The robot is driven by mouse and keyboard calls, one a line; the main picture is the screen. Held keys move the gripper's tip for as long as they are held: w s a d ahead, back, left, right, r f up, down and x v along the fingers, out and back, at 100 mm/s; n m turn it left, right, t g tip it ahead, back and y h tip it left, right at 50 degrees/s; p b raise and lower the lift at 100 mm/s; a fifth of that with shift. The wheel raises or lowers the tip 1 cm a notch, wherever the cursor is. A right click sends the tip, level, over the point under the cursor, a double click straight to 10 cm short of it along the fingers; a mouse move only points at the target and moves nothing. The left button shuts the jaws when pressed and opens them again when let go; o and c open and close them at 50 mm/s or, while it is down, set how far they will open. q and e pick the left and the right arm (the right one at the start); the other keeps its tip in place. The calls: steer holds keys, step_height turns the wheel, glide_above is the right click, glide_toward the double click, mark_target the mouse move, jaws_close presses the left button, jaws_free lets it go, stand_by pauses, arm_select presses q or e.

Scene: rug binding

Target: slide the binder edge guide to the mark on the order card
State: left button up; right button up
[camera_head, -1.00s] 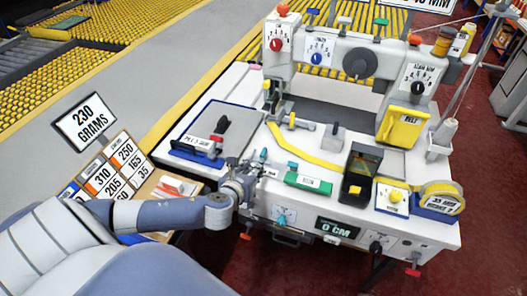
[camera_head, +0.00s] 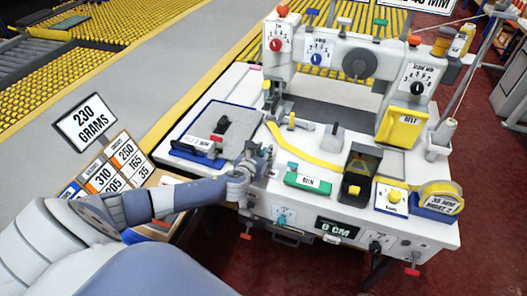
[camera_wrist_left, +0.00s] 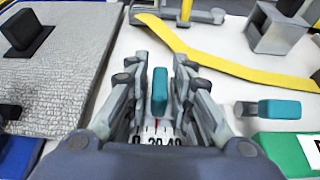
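A small teal block (camera_wrist_left: 159,92), which looks like the edge guide's handle, stands over a white scale (camera_wrist_left: 160,135) marked 0, 20, 40 with a red line in the left wrist view. My left gripper (camera_wrist_left: 160,80) is open with its fingers on either side of the block; I see a gap at its left, and cannot tell about contact at the right. In the head view the left gripper (camera_head: 262,158) is at the machine bed's left part and hides the scale. Order cards (camera_head: 128,160) with numbers stand at the left; which number is the mark I cannot tell.
A second teal handle (camera_wrist_left: 280,109) and a green block (camera_head: 308,182) lie right of the gripper. A yellow binding strip (camera_head: 300,152) curves behind it. A grey sample pad (camera_head: 225,130) is at the left. A display (camera_head: 338,228) reads 0 CM.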

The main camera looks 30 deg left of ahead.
arm_select(q)
steer(key=shift+w+f, duration=0.1)
steer(key=shift+w, duration=0.1)
jaws_close()
steer(key=shift+w+d+p, duration=0.1)
steer(key=shift+d+p, duration=0.35)
steer(key=shift+d, duration=0.25)
steer(key=shift+w+d, duration=0.15)
steer(key=shift+d, duration=0.35)
jaws_free()
steer(key=shift+d, duration=0.1)
steer(key=v, duration=1.2)
